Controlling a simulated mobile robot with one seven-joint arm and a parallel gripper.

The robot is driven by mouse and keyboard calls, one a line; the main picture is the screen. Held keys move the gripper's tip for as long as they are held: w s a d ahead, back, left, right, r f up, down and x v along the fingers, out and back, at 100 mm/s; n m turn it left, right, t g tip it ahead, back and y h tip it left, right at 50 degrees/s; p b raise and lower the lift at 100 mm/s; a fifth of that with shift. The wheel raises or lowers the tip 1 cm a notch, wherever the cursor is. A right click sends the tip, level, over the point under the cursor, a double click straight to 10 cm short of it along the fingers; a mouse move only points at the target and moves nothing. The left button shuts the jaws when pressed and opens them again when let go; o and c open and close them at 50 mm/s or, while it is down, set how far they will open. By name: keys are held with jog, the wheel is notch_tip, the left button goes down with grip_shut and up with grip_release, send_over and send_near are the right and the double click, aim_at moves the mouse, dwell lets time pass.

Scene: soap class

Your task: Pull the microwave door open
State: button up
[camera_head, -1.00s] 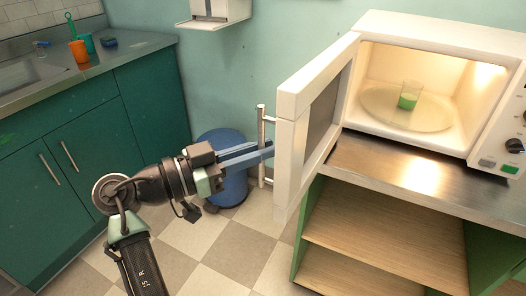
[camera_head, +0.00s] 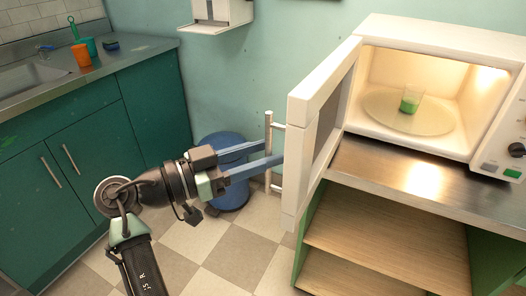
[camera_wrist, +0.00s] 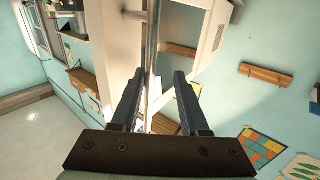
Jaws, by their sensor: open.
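The white microwave (camera_head: 440,40) has its door (camera_head: 318,130) swung wide open toward the left, and the lit inside shows. A metal bar handle (camera_head: 268,122) stands upright on the door's outer face. My gripper (camera_head: 274,150) is open at the handle, with one blue finger crossing in front of the bar and the other ending at its far side. In the wrist view, the handle bar (camera_wrist: 153,45) runs down between the two spread fingers of my gripper (camera_wrist: 160,76). Whether either finger touches the bar, I cannot tell.
A cup with green contents (camera_head: 410,100) stands on the glass turntable (camera_head: 385,118). The microwave sits on a metal-topped counter (camera_head: 375,165) with open wooden shelves (camera_head: 385,235). A blue bin (camera_head: 228,190) is behind my gripper. Green cabinets (camera_head: 150,110) stand at left.

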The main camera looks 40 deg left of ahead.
jog(key=v, duration=1.2)
jog(key=shift+s, duration=0.4)
jog(key=shift+a, duration=0.15)
